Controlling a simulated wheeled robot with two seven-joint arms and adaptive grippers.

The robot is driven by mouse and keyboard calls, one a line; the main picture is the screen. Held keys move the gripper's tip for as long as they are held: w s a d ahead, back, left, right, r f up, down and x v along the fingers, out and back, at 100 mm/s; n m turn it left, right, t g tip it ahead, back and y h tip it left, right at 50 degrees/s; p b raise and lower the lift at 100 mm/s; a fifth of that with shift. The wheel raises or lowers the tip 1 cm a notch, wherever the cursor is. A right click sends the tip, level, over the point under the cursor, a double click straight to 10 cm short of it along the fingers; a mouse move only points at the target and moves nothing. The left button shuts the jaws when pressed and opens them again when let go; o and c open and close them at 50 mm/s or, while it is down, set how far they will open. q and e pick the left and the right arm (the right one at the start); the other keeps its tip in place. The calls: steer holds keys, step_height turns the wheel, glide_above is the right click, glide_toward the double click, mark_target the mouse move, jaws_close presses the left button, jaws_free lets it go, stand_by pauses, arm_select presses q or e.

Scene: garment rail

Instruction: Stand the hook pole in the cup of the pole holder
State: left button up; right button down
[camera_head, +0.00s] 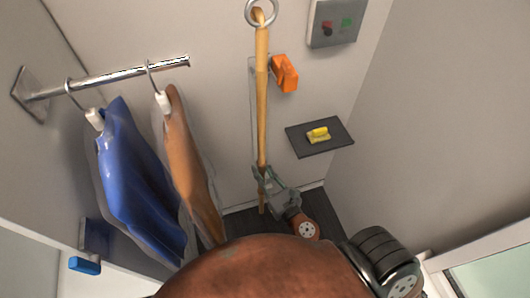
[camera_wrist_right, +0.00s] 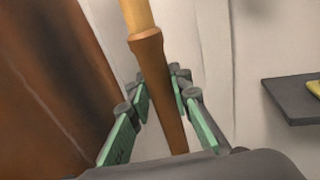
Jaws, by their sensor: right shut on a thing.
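The hook pole (camera_head: 262,100) is a long, light wooden pole with a metal ring (camera_head: 261,13) at its top. It stands nearly upright close to the back wall. My right gripper (camera_head: 262,176) is shut on its lower part. In the right wrist view, the fingers (camera_wrist_right: 158,95) close around the darker brown grip of the pole (camera_wrist_right: 158,85). The pole's lower end shows just below the gripper, near the dark floor. An orange piece (camera_head: 285,73) is on the wall right of the pole, beside a pale upright strip (camera_head: 252,105). I cannot make out the cup. My left gripper is out of view.
A metal rail (camera_head: 115,76) at left carries a blue garment (camera_head: 135,180) and a brown garment (camera_head: 188,150), the latter close to my right gripper. A dark shelf (camera_head: 335,142) with a yellow object (camera_head: 318,134) is at right. A grey switch box (camera_head: 333,22) is above it.

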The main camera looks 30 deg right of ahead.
steer(key=w+d+b, duration=0.1)
steer(key=w+d, duration=0.2)
steer(key=d, duration=0.6)
steer(key=shift+w+d+b, duration=0.7)
steer(key=shift+w+d, duration=1.25)
steer(key=shift+w, duration=5.85)
arm_select(q)
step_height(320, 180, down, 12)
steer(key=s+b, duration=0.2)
steer(key=b, duration=0.6)
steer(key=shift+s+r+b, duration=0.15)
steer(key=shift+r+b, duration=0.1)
steer(key=shift+b, duration=0.1)
arm_select(e)
step_height(320, 180, down, 12)
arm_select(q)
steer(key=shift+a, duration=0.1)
arm_select(e)
steer(key=shift+r, duration=0.1)
steer(key=c, duration=1.7)
jaws_free()
steer(key=shift+s, duration=0.1)
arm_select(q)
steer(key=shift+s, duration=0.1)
